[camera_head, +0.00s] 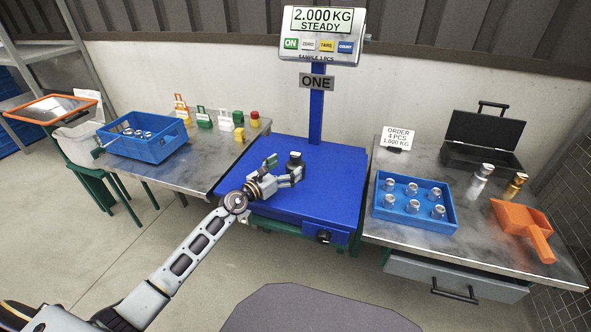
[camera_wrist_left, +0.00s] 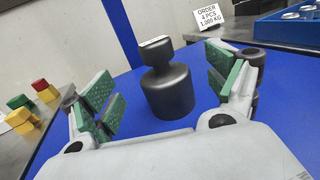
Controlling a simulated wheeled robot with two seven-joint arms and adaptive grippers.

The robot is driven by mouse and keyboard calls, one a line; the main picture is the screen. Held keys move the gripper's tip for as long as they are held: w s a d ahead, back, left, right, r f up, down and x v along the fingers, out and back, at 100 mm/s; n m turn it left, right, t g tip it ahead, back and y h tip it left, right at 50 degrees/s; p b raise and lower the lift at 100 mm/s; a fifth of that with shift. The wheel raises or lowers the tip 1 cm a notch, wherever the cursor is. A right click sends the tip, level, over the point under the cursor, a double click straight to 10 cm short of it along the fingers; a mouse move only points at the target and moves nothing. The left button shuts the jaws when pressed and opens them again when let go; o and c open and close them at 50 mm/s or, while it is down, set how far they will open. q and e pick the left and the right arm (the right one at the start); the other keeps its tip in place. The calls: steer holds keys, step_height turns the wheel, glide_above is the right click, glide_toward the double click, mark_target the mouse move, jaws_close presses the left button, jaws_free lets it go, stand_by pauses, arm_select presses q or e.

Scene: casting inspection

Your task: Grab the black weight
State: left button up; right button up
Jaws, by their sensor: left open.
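The black weight (camera_head: 294,162) stands upright on the blue scale platform (camera_head: 320,198), left of the blue post. In the left wrist view the black weight (camera_wrist_left: 170,88) shows a wide round body, a narrow neck and a knob on top. My left gripper (camera_head: 283,168) reaches in from the left at the weight. In the left wrist view my left gripper (camera_wrist_left: 165,95) is open, with one green-padded finger on each side of the weight. The weight stands between and slightly beyond the fingers, with gaps on both sides. My right gripper is not in view.
The scale display (camera_head: 322,33) reads 2.000 KG STEADY. A blue tray (camera_head: 412,221) with several metal parts and an orange scoop (camera_head: 522,217) lie on the right table. A blue crate (camera_head: 160,149) and several small coloured blocks stand on the left table.

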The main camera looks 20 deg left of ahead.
mark_target(295, 161)
arm_select(q)
steer(key=shift+w, duration=0.1)
stand_by(0.3)
steer(key=shift+w+d, duration=0.25)
steer(key=shift+w, duration=0.15)
steer(key=shift+b+x, duration=0.6)
steer(key=shift+x, duration=0.4)
steer(key=shift+w+d, duration=0.3)
steer(key=shift+w, duration=0.3)
steer(key=shift+w+d, duration=0.15)
steer(key=shift+w, duration=0.15)
